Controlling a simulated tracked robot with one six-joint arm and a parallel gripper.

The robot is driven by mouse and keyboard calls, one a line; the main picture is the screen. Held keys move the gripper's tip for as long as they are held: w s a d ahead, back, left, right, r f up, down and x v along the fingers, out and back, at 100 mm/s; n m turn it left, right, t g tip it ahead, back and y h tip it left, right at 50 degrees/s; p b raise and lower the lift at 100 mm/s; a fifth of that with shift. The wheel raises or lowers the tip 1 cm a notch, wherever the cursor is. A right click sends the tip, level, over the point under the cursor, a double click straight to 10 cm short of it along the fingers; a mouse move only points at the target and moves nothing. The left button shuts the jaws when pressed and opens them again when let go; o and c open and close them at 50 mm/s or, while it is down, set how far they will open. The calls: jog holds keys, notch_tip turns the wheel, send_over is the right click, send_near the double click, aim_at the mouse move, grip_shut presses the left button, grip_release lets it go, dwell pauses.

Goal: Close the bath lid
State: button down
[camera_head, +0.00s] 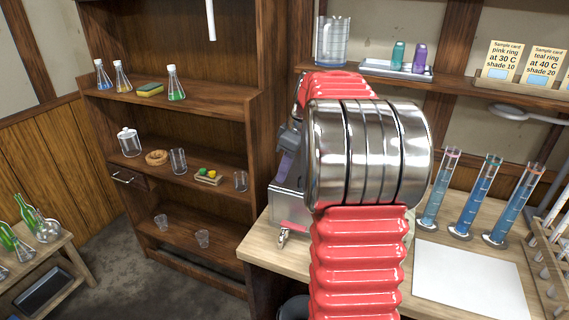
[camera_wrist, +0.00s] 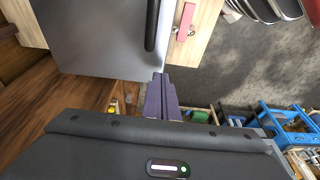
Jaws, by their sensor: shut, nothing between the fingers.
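The bath (camera_head: 287,204) is a grey metal box on the wooden bench, mostly hidden behind my red arm in the head view. It has a small tap and a pink strip at its front. In the wrist view a flat grey panel of it (camera_wrist: 100,40), with a black bar handle (camera_wrist: 152,25), lies close to my fingers. I cannot tell how far open the lid is. My gripper (camera_wrist: 160,90) has purple fingers, shut and empty, with tips at the panel's edge. Contact is unclear. In the head view a purple part of my gripper (camera_head: 285,163) shows left of my arm.
Blue-filled cylinders (camera_head: 470,208) and a white sheet (camera_head: 468,282) are on the bench right of my arm. A shelf above holds a glass beaker (camera_head: 332,42) and a tray (camera_head: 396,70). A wooden shelf unit (camera_head: 185,150) with glassware stands left; floor is open before it.

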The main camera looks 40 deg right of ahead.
jog(key=shift+f, duration=0.1)
jog(key=shift+s+a+f, duration=0.15)
jog(key=shift+f, duration=0.5)
jog(key=shift+s+a+f, duration=0.1)
jog(key=shift+a+f, duration=0.05)
jog(key=shift+f, duration=0.45)
jog(key=shift+r, duration=0.3)
jog(key=a+v, duration=0.1)
jog(key=v, duration=1.3)
jog(key=shift+w+a+r, duration=0.15)
jog(key=shift+w+a, duration=0.05)
jog(key=shift+w, duration=0.25)
